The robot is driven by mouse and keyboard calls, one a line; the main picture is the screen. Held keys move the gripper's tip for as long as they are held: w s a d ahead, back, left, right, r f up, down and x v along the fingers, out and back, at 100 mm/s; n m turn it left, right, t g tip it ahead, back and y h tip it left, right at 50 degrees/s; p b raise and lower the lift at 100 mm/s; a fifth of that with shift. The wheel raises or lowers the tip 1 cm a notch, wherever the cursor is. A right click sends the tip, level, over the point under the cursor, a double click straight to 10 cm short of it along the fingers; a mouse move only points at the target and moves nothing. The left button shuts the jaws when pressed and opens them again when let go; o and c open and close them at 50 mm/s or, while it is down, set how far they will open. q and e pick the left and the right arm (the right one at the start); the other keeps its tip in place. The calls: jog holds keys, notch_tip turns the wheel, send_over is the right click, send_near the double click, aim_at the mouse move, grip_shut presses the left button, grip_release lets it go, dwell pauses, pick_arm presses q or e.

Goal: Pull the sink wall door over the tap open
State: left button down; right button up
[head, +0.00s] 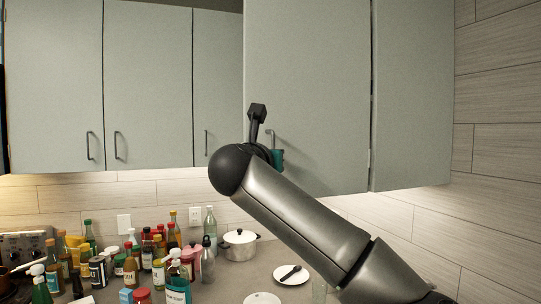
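A pale grey-green wall door (315,85) fills the upper middle, with a dark hinge line along its right edge. Its small bar handle (271,135) shows near its lower left, partly hidden by my arm. My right arm comes in from the lower right and crosses the door's lower part. My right gripper (265,135) is at the handle, mostly hidden behind its own wrist; a black part sticks up and a teal part shows at the right. My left gripper is out of view. No tap is visible.
More wall doors (150,85) with bar handles hang at the left, and a grey-green panel (412,95) adjoins at the right. Below, the counter holds many bottles and jars, a white pot (240,246) and a plate (291,275). A tiled wall (500,160) bounds the right.

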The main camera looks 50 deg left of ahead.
dwell(0.3)
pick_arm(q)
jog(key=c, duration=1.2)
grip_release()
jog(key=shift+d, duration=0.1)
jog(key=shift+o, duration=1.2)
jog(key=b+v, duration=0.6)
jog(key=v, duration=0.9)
